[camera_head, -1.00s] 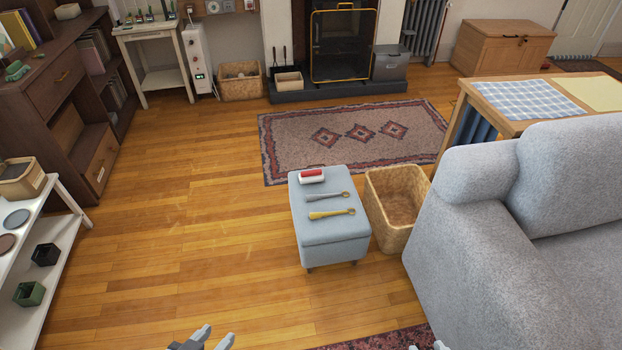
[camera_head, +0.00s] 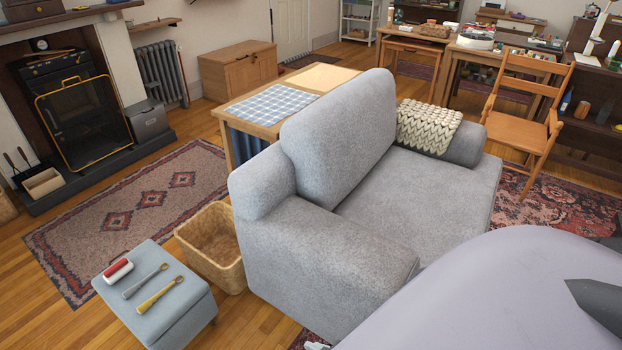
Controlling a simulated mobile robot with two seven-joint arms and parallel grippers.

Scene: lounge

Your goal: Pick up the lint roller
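A red and white item (camera_head: 117,271), which looks like the lint roller, lies on a grey-blue footstool (camera_head: 180,325) at the lower left. A grey spoon-shaped tool (camera_head: 143,282) and a yellow one (camera_head: 160,294) lie beside it on the same top. A small pale tip at the bottom edge, seemingly my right gripper (camera_head: 316,346), is well to the right of the footstool. Its fingers are mostly cut off, so its opening does not show. My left gripper is not in view.
A wicker basket (camera_head: 213,246) stands between the footstool and a grey armchair (camera_head: 325,250). A patterned rug (camera_head: 140,205) lies behind the footstool. A large lilac rounded shape (camera_head: 500,300) blocks the lower right; I cannot tell what it is.

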